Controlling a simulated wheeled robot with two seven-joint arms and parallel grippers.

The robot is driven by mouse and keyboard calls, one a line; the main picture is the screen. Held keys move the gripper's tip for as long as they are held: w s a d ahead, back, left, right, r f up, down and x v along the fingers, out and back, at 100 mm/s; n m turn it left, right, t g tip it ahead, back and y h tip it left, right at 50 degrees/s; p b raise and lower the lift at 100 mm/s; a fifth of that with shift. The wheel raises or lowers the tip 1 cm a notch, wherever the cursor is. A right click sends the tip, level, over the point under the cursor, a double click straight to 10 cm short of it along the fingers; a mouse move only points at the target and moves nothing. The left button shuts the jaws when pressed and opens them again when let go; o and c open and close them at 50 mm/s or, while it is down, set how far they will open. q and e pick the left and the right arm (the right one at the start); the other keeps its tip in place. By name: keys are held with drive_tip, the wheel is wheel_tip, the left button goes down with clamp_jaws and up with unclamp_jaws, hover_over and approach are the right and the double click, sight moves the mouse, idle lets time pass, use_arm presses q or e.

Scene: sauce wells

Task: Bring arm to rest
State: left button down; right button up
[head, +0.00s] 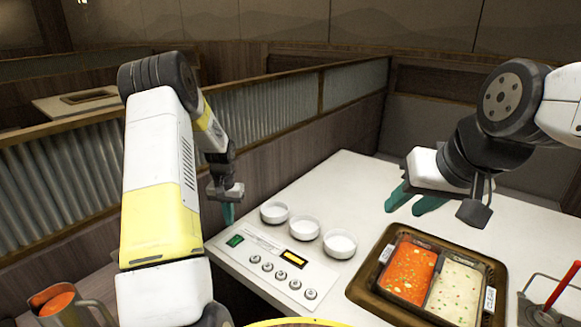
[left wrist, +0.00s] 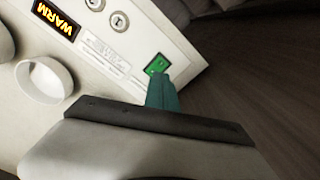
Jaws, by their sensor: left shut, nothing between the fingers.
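My left gripper (head: 228,213) is shut and empty, with its teal fingers pointing down near the left edge of the white counter, close to the green switch (head: 235,241). In the left wrist view its closed fingertips (left wrist: 161,88) overlap the area just below the green switch (left wrist: 157,65); I cannot tell whether they touch. My right gripper (head: 414,202) hangs above the counter behind the sauce tray, its two teal fingers apart with nothing between them.
A control panel (head: 262,246) with several knobs and a lit display (head: 293,259), reading WARM in the left wrist view (left wrist: 56,19), lies on the counter. Three white bowls (head: 306,227) stand behind it. A brown tray (head: 365,292) holds red sauce (head: 409,272) and pale sauce (head: 454,290). A jug (head: 70,310) is lower left.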

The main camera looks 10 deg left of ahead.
use_arm(q)
drive_tip(key=s+d+r+t, duration=0.1)
drive_tip(key=s+d+r, duration=0.2)
drive_tip(key=r, duration=0.5)
drive_tip(key=s+d+r+t, duration=0.1)
drive_tip(key=s+d+r, duration=0.25)
drive_tip(key=r, duration=0.35)
drive_tip(key=s+d+r+t, duration=0.15)
drive_tip(key=s+r, duration=0.25)
drive_tip(key=r, duration=0.4)
drive_tip(key=s+d+r+t+h, duration=0.1)
drive_tip(key=s+d+r, duration=0.2)
drive_tip(key=s, duration=0.6)
drive_tip(key=s+d+r+t+h, duration=0.1)
drive_tip(key=s+d+r, duration=0.3)
drive_tip(key=s, duration=0.5)
drive_tip(key=shift+s+d+m+t, duration=0.3)
drive_tip(key=shift+s+t, duration=0.05)
